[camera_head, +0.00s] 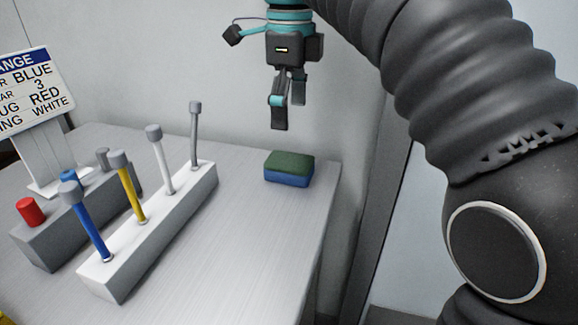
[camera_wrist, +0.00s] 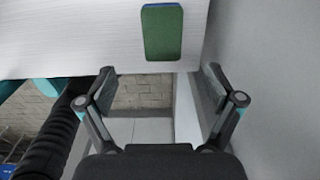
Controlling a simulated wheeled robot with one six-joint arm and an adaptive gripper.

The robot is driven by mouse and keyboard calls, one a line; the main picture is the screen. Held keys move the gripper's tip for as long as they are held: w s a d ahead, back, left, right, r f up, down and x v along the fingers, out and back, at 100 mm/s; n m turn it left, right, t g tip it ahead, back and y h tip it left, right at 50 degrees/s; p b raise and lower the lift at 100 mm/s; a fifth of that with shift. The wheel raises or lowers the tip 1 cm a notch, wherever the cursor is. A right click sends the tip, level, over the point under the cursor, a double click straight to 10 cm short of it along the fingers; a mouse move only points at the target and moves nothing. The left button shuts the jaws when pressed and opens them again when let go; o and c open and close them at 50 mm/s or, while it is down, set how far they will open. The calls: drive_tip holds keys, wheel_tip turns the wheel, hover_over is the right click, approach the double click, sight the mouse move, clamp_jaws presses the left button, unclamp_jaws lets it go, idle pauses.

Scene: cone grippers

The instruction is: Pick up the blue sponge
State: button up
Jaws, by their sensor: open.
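The blue sponge (camera_head: 288,179) lies flat near the right edge of the table, with a dark green top layer over its blue lower part. In the wrist view its green top (camera_wrist: 163,33) shows at the upper middle, with a thin blue strip at its far end. My gripper (camera_head: 287,116) hangs above the sponge in the head view, fingers pointing down and apart from it. In the wrist view my gripper (camera_wrist: 160,82) has its two fingers spread wide with nothing between them. The sponge lies beyond the fingertips there.
The table (camera_head: 235,225) is bare around the sponge. A white block (camera_head: 150,245) holds several upright coloured rods to the left. A grey block (camera_head: 50,240) with coloured pegs and a lettered sign (camera_head: 35,90) stand farther left. A wall runs behind the table.

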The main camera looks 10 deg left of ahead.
sight(290, 161)
wheel_tip(290, 161, down, 11)
drive_tip(key=shift+w+r+b, duration=0.1)
drive_tip(key=shift+w+b, duration=0.05)
drive_tip(key=shift+b, duration=0.75)
drive_tip(key=c, duration=0.8)
